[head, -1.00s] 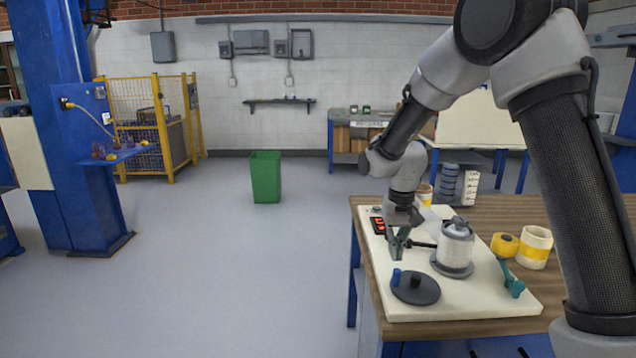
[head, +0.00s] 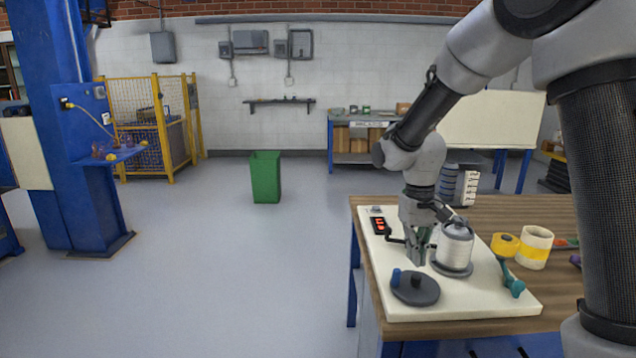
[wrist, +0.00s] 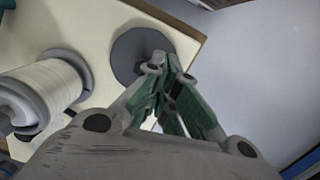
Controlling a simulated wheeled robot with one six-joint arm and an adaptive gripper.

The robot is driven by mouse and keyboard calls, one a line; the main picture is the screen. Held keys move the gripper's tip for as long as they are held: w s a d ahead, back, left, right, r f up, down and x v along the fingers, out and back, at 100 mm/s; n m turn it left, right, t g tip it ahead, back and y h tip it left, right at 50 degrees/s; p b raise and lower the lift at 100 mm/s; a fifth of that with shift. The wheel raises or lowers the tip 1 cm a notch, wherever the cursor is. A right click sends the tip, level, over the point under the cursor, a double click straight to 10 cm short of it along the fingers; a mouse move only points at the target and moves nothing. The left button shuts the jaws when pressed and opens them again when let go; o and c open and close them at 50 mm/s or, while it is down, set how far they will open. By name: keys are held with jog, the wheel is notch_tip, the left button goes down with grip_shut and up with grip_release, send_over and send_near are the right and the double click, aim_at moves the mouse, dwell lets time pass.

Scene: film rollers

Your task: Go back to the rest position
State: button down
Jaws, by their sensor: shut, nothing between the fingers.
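My gripper (head: 418,260) points down over the cream board (head: 480,305) on the workbench, its green-padded fingers shut and empty. In the head view it is left of the white film roll (head: 456,245) on its grey base and just behind the dark disc (head: 415,289). In the wrist view the closed fingers (wrist: 160,65) overlap the dark disc (wrist: 128,52) in the picture; whether they touch it I cannot tell. The film roll (wrist: 45,90) is at the left there, apart from the fingers.
A red-lit box (head: 379,225) sits at the board's back left. A teal-handled tape tool (head: 509,270) and a cream-and-yellow roll (head: 534,248) are at the right. The wooden bench top (head: 500,212) continues behind. Open floor lies left, with a green bin (head: 265,178).

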jog(key=s+d+r+t, duration=0.2)
jog(key=s+d+r, duration=0.2)
jog(key=s, duration=0.3)
jog(key=s+d+r+m+t, duration=0.1)
jog(key=s+d+r+t, duration=0.1)
jog(key=s+d+r, duration=0.3)
jog(key=s+d+r+t, duration=0.1)
jog(key=s+d+r, duration=0.3)
jog(key=s, duration=0.6)
notch_tip(320, 180, up, 3)
jog(key=shift+d+f+m+t, duration=0.15)
jog(key=shift+d+m+t, duration=0.1)
jog(key=shift+m+t, duration=0.15)
jog(key=shift+a, duration=0.1)
